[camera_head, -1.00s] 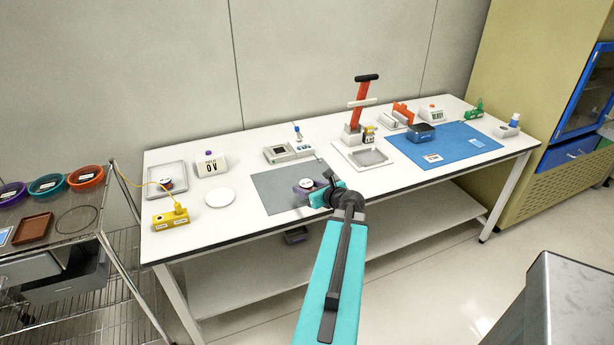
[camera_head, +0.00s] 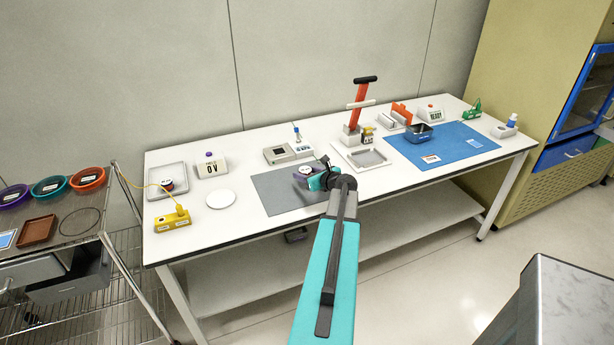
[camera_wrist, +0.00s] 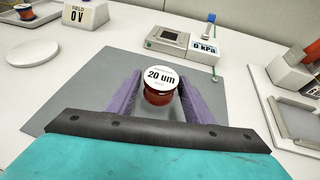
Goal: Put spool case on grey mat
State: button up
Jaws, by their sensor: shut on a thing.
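The spool case (camera_wrist: 160,77) is a small round reddish-copper piece with a white top labelled "20 um". It also shows small in the head view (camera_head: 304,169). My gripper (camera_wrist: 160,92), with purple fingers, is shut on it, one finger at each side. The grey mat (camera_wrist: 75,100) lies below and around them in the wrist view. In the head view the mat (camera_head: 275,192) is partly hidden by my gripper and arm. The case appears over the mat's back part; whether it touches the mat I cannot tell.
A grey instrument (camera_head: 279,154) and a kPa display (camera_head: 303,150) stand behind the mat. A white disc (camera_head: 221,199) and a yellow box (camera_head: 172,220) are to the left. A pale tray (camera_head: 350,150) is close on the right, beside the blue mat (camera_head: 470,134).

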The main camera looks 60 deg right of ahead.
jog(key=shift+w+d+f, duration=0.1)
jog(key=shift+w+d, duration=0.5)
jog(key=shift+d, duration=0.3)
jog(key=shift+f+p, duration=0.85)
jog(key=shift+f, duration=0.9)
jog(key=shift+f, duration=0.15)
jog(key=o, duration=1.1)
jog(key=shift+o, duration=0.2)
jog(key=shift+s+r, duration=0.1)
jog(key=shift+r, duration=0.1)
